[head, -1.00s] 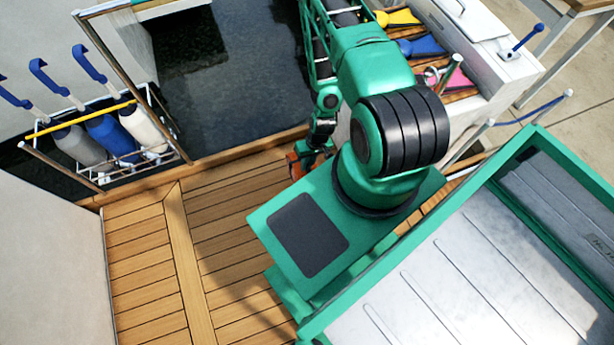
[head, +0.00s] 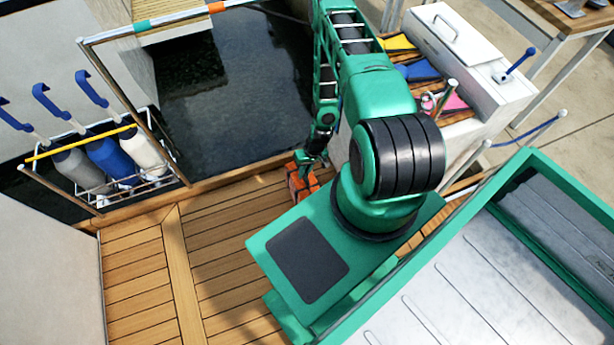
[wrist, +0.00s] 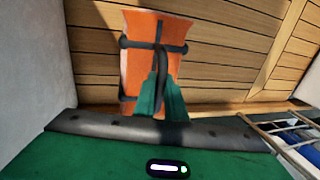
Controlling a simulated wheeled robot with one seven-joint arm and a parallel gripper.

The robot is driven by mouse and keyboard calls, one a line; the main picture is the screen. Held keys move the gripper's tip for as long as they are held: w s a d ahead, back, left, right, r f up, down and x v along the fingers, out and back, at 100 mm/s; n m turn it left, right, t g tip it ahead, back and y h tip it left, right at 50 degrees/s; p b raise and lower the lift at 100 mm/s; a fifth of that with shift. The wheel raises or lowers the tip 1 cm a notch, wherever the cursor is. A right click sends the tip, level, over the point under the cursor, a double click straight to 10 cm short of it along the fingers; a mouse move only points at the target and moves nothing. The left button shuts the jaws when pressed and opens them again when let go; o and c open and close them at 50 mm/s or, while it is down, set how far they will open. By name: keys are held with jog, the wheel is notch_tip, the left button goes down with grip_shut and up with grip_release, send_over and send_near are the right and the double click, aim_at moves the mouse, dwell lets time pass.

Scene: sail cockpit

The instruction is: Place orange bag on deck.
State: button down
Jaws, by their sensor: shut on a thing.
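The orange bag (head: 302,186) with dark straps hangs at the end of my arm, low over the wooden deck (head: 215,240), beside my green base. In the wrist view the orange bag (wrist: 146,28) fills the upper middle, with the deck planks (wrist: 230,60) behind it. My gripper (wrist: 160,88) has green fingers shut on the bag's dark handle; it also shows in the head view (head: 306,160). I cannot tell whether the bag's underside touches the deck.
A rack with grey, blue and white fenders (head: 105,160) stands at the left. Dark water (head: 235,80) lies beyond the deck edge. A white bench (head: 490,85) with yellow, blue and pink items is at the upper right. Deck at the lower left is clear.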

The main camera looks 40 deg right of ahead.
jog(key=shift+w+d+f, duration=0.2)
jog(key=shift+d+f, duration=0.25)
jog(key=shift+d, duration=0.2)
jog(key=shift+w+d+f, duration=0.15)
jog(key=shift+d+f, duration=0.25)
jog(key=shift+d, duration=0.25)
jog(key=shift+d+x, duration=0.2)
jog(key=shift+x, duration=0.75)
jog(key=shift+d+x, duration=0.2)
jog(key=shift+x, duration=0.75)
jog(key=shift+s+f, duration=0.15)
jog(key=shift+f, duration=0.05)
jog(key=c, duration=1.8)
grip_release()
